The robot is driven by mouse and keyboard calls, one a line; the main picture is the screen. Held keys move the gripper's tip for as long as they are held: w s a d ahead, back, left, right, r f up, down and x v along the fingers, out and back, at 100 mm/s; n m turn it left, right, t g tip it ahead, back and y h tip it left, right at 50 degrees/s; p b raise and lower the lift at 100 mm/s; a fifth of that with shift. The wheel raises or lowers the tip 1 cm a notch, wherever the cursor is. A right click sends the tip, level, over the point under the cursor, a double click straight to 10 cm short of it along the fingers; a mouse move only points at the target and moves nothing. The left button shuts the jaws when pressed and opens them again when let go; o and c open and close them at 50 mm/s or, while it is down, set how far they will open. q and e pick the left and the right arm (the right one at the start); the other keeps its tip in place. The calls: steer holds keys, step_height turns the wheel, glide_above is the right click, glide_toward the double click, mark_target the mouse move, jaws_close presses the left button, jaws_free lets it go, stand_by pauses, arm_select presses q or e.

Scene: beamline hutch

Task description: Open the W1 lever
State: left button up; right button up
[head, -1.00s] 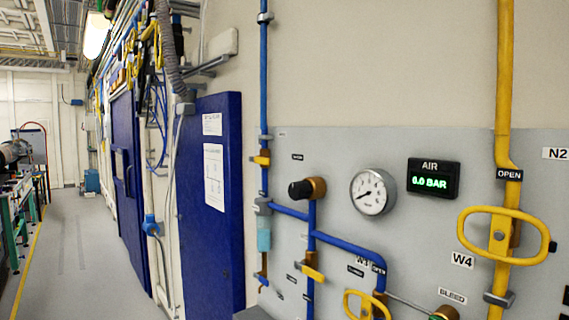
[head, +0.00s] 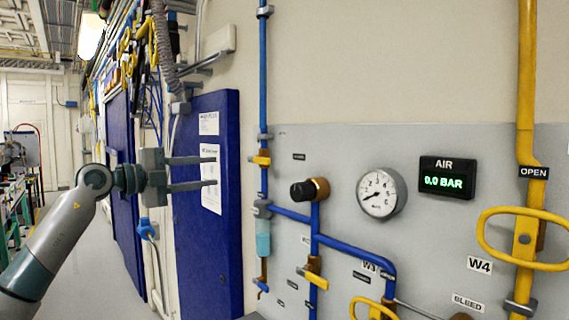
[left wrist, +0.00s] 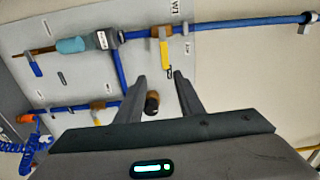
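A yellow lever (head: 260,160) sits high on the blue vertical pipe at the panel's left edge. In the left wrist view this lever (left wrist: 163,52) lies crosswise to its pipe, beside a white label (left wrist: 178,8) that seems to read W1. My left gripper (head: 215,171) is open and empty, its two fingers pointing right toward that lever with a gap between. In the left wrist view the open fingertips (left wrist: 159,76) appear just below the lever, not touching it. My right gripper is not in view.
More yellow levers sit lower on the panel (head: 430,150), near a blue pipe (head: 350,251), and at W4 (head: 525,239). A round gauge (head: 382,192) and black knob (head: 302,191) project from it. The AIR display (head: 447,180) reads 0.0 BAR. A blue door (head: 215,250) stands left.

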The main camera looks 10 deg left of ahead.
arm_select(q)
steer(key=shift+s+r, duration=0.15)
steer(key=shift+r, duration=0.55)
steer(key=shift+d, duration=0.15)
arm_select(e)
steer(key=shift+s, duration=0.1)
arm_select(q)
steer(key=p, duration=0.7)
glide_toward(262, 162)
steer(key=x, duration=0.9)
steer(key=shift+r, duration=0.2)
steer(key=shift+x, duration=0.8)
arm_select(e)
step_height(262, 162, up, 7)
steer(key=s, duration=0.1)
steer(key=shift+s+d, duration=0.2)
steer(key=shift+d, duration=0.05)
arm_select(q)
steer(key=shift+f, duration=0.15)
jaws_close()
